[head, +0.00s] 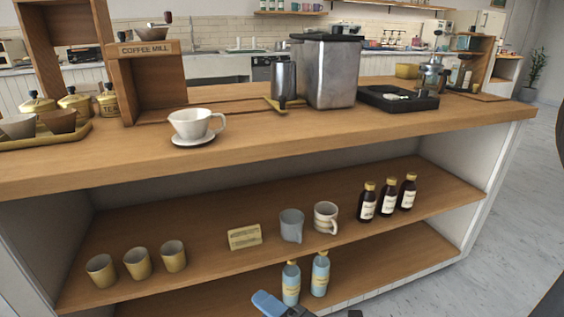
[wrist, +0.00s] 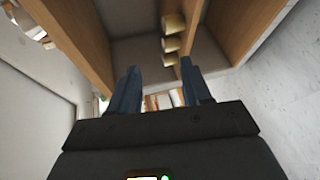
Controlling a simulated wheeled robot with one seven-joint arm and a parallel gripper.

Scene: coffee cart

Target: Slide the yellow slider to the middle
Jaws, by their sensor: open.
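A small yellow piece (head: 285,104) sits on the counter beside the metal pitcher, at the right end of a long thin strip (head: 190,109). It may be the yellow slider, but its shape is partly hidden by the pitcher and is hard to make out. My gripper (head: 308,306) shows only in part at the bottom edge of the head view, low in front of the shelves and well below the counter. In the wrist view, my gripper (wrist: 160,67) has its two blue fingers apart with nothing held between them. The yellow piece cannot be made out in the wrist view.
On the counter (head: 250,142) stand a white cup (head: 193,124), a metal pitcher (head: 283,79), a large grey box (head: 326,73) and a black tray (head: 397,98). Shelves below hold mugs, cups and bottles. Yellow cups (wrist: 171,45) show beyond my fingers.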

